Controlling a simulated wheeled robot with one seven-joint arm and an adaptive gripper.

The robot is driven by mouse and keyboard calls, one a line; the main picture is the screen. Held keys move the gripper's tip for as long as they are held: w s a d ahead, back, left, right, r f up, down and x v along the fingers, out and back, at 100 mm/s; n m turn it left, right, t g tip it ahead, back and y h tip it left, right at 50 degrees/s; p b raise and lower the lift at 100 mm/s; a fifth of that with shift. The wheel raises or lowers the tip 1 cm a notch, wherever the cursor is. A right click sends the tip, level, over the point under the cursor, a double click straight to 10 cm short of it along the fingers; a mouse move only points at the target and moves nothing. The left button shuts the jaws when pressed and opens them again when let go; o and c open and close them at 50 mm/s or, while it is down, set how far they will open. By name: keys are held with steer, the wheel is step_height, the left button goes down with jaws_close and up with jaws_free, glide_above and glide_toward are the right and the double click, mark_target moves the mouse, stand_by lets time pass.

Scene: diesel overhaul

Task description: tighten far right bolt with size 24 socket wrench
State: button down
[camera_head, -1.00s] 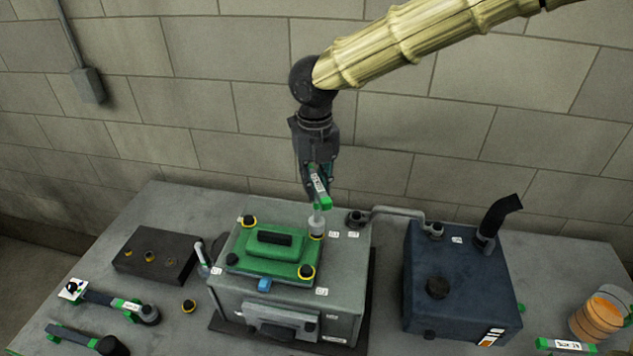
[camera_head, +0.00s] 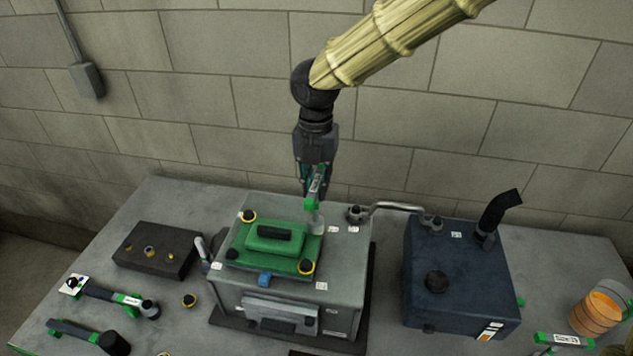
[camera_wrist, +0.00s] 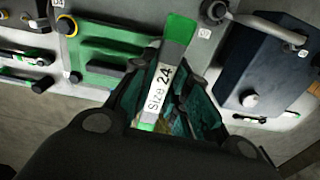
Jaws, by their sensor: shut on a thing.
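My gripper (camera_head: 317,187) is shut on the handle of the size 24 socket wrench (camera_head: 311,207), which has green ends and a white label. In the wrist view the label on the wrench (camera_wrist: 160,90) reads "Size 24". The wrench's pale socket end is at the far right corner of the green cover (camera_head: 259,241) on the grey engine block (camera_head: 345,262). The far right bolt is hidden under the socket, so I cannot tell how well it is seated. Yellow-ringed bolts show at the far left (camera_head: 248,216) and near right (camera_head: 306,267) corners.
A metal pipe (camera_head: 393,205) joins the engine to a dark blue tank (camera_head: 457,283) on the right. More wrenches (camera_head: 105,297) lie at the left, by a dark block (camera_head: 157,250). An orange container (camera_head: 596,315) stands at the far right. The wall is close behind my gripper.

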steer(key=m, duration=0.7)
steer(key=shift+s, duration=0.1)
steer(key=m, duration=0.7)
steer(key=shift+s+d, duration=0.1)
steer(key=m, duration=1.2)
steer(key=shift+s+f+m, duration=0.1)
steer(key=shift+s+m, duration=0.05)
steer(key=shift+m, duration=0.25)
steer(key=shift+n, duration=0.3)
